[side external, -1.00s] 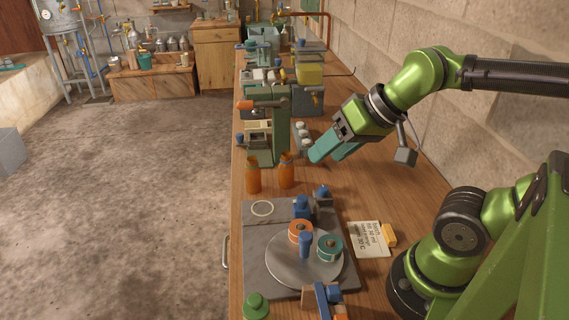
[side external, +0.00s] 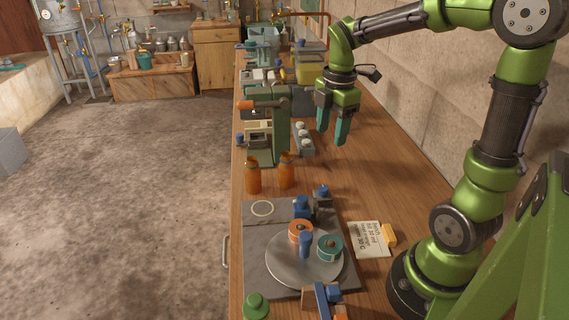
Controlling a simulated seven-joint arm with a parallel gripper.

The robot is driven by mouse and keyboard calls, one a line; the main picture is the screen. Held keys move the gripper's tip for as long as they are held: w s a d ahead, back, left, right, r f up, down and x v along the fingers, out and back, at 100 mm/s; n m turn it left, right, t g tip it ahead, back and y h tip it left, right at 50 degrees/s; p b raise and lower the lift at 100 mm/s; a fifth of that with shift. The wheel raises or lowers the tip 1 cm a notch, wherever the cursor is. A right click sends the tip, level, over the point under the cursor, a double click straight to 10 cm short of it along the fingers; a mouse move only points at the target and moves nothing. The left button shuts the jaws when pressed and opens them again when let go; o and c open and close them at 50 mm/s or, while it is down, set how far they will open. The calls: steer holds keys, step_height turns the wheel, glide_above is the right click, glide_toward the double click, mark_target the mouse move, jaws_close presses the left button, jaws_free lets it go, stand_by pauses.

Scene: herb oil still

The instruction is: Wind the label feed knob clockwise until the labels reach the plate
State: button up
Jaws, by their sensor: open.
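A grey machine (side external: 252,240) lies flat on the near bench, with a round grey disc (side external: 280,272) on it. On the disc are an orange-topped spool (side external: 300,230), a teal-topped spool (side external: 330,250) and a blue upright knob (side external: 306,243). Other blue knobs (side external: 302,206) stand at its back edge, and a pale ring (side external: 262,208) marks its back left plate. I cannot tell which knob is the label feed knob, or where the labels end. My gripper (side external: 332,138) is open and empty, its teal fingers pointing down above the bench, behind and right of this machine.
Two amber bottles (side external: 253,177) stand between the machine and a green press (side external: 282,130) with an orange handle. A note card (side external: 369,240) and a yellow block (side external: 389,235) lie right of the machine. Bare bench (side external: 350,185) lies below my gripper; a block wall runs along the right.

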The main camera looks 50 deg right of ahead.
steer(key=n, duration=0.1)
glide_toward(324, 188)
steer(key=shift+n, duration=0.3)
steer(key=f, duration=0.8)
steer(key=shift+w+f, duration=0.2)
steer(key=shift+f, duration=0.15)
steer(key=shift+d, duration=0.1)
jaws_close()
